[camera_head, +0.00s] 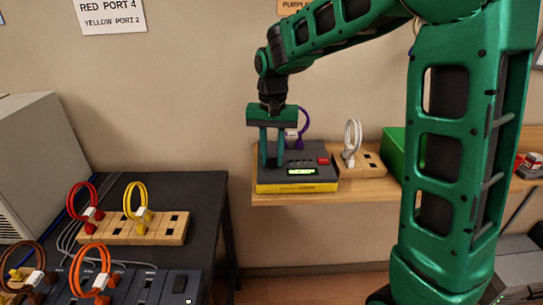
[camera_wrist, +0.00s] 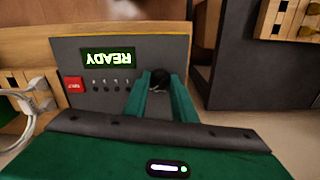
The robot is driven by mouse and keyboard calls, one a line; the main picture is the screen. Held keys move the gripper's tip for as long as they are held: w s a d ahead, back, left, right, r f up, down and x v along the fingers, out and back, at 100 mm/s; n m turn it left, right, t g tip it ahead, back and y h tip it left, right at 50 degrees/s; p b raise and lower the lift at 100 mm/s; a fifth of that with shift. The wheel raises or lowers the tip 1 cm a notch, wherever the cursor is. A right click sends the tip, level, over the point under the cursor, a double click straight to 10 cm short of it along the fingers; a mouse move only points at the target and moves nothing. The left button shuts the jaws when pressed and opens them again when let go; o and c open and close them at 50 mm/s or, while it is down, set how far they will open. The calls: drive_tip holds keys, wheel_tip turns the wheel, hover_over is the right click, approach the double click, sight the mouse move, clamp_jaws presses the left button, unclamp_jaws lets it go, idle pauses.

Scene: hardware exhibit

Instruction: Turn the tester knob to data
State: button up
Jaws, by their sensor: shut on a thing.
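The tester (camera_head: 322,176) is a dark grey box with a yellow front strip on the wall shelf. It has a lit green display and a red button (camera_head: 323,161). In the wrist view the tester's panel (camera_wrist: 85,45) appears upside down, and its display (camera_wrist: 109,57) reads READY. My gripper (camera_head: 271,163) points down at the left part of the tester. In the wrist view its two green fingers (camera_wrist: 160,88) are shut on the black knob (camera_wrist: 160,75), which shows between their tips. The knob's pointer and most of its markings are hidden or too small to read.
A purple cable (camera_head: 305,125) stands behind the tester. Right of it are a wooden block with a white cable (camera_head: 353,140) and a green bin (camera_head: 394,150). A dark table at lower left holds a wooden rack (camera_head: 150,233) with red and yellow cables.

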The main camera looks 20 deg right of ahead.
sight(273, 158)
drive_tip(key=shift+w+m, duration=0.1)
drive_tip(key=shift+m, duration=0.2)
drive_tip(key=shift+r, duration=0.1)
drive_tip(key=o, duration=1)
drive_tip(key=shift+o, duration=0.2)
wheel_tip(273, 158, up, 11)
drive_tip(key=shift+f, duration=0.2)
drive_tip(key=shift+d, duration=0.1)
drive_tip(key=s+d+f, duration=0.4)
drive_tip(key=s+d, duration=0.1)
drive_tip(key=s, duration=0.5)
drive_tip(key=s+d+f, duration=0.4)
drive_tip(key=s+d, duration=0.2)
drive_tip(key=s, duration=0.5)
drive_tip(key=s+d+f, duration=0.4)
drive_tip(key=s+d, duration=0.2)
drive_tip(key=s, duration=0.4)
drive_tip(key=shift+s+m, duration=0.3)
drive_tip(key=shift+s, duration=0.05)
